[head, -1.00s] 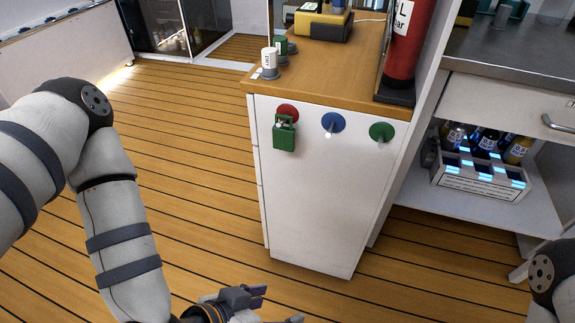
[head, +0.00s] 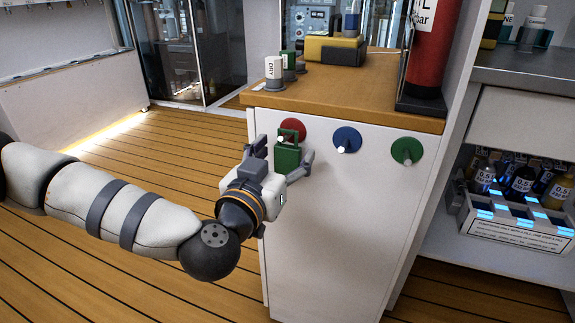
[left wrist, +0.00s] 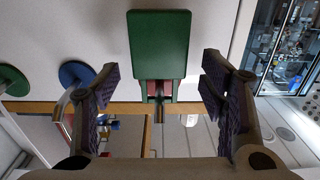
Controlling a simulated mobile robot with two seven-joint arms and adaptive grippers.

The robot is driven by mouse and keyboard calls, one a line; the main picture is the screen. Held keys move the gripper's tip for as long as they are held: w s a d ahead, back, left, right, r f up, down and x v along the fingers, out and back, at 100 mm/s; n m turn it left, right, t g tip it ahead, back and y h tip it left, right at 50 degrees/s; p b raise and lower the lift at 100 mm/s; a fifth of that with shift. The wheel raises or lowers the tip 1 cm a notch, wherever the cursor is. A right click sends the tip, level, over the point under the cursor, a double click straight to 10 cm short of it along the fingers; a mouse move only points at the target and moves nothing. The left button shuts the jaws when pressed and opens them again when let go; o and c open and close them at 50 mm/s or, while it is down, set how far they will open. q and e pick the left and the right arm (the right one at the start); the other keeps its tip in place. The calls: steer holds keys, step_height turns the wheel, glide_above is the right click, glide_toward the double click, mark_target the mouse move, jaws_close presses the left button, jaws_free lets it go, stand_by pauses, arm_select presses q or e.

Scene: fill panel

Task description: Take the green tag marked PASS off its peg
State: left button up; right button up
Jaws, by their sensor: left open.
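The green tag (head: 288,155) hangs on the peg of the red disc (head: 293,126) on the white cabinet front. In the left wrist view, which looks upside down, the tag (left wrist: 160,45) shows as a plain green plate with a narrower top loop. No marking is readable on it. My left gripper (head: 284,152) is open at the tag, with one finger on each side. The left wrist view shows clear gaps between the tag and both fingers. My right gripper is out of view.
A blue disc with a peg (head: 346,140) and a green disc with a peg (head: 407,151) sit to the right, both bare. Small canisters (head: 275,72) stand on the wooden top above. A red extinguisher (head: 432,45) stands at the right.

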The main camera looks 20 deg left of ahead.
arm_select(q)
steer(key=shift+w, duration=0.2)
steer(key=c, duration=1)
steer(key=shift+c, duration=0.2)
